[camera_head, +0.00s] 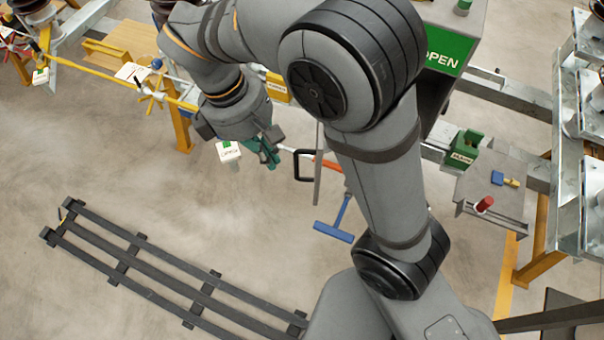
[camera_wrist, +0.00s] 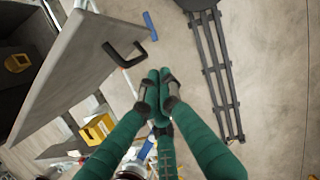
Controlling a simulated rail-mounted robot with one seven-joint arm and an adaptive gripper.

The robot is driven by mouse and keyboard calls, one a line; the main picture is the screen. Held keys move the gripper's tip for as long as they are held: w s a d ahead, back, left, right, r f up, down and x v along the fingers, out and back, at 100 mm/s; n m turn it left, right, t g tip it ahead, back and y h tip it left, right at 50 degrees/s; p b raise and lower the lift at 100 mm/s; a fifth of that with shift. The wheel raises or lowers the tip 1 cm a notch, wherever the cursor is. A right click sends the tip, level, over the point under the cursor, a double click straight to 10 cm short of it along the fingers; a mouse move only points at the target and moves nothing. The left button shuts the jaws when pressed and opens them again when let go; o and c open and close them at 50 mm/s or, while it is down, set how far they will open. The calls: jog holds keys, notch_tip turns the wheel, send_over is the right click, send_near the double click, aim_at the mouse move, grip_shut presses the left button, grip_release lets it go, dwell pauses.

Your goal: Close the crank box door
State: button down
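The crank box (camera_head: 435,90) is mostly hidden behind my arm in the head view; a green OPEN sign shows on it. Its door (camera_head: 318,170) appears as a thin grey panel, nearly edge-on, standing open. In the wrist view the door (camera_wrist: 85,60) is a broad grey panel at upper left with a black C-shaped handle (camera_wrist: 125,64). The handle also shows in the head view (camera_head: 298,165). My gripper (camera_head: 270,152) has green fingers, and in the wrist view its fingertips (camera_wrist: 159,78) are together with nothing visible between them. They are beside the handle, apparently apart from it.
A blue T-shaped bar (camera_head: 335,228) hangs below the door. A dark slatted rack (camera_head: 170,268) lies on the floor at lower left. A green box (camera_head: 465,148) and grey shelf (camera_head: 492,190) stand at right. Open floor lies below my gripper.

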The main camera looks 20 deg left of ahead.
jog(key=w+d+f+p, duration=0.1)
jog(key=w+d+f, duration=0.1)
jog(key=d+f, duration=0.3)
jog(key=shift+d+f, duration=0.35)
jog(key=shift+f, duration=0.2)
jog(key=shift+d, duration=0.1)
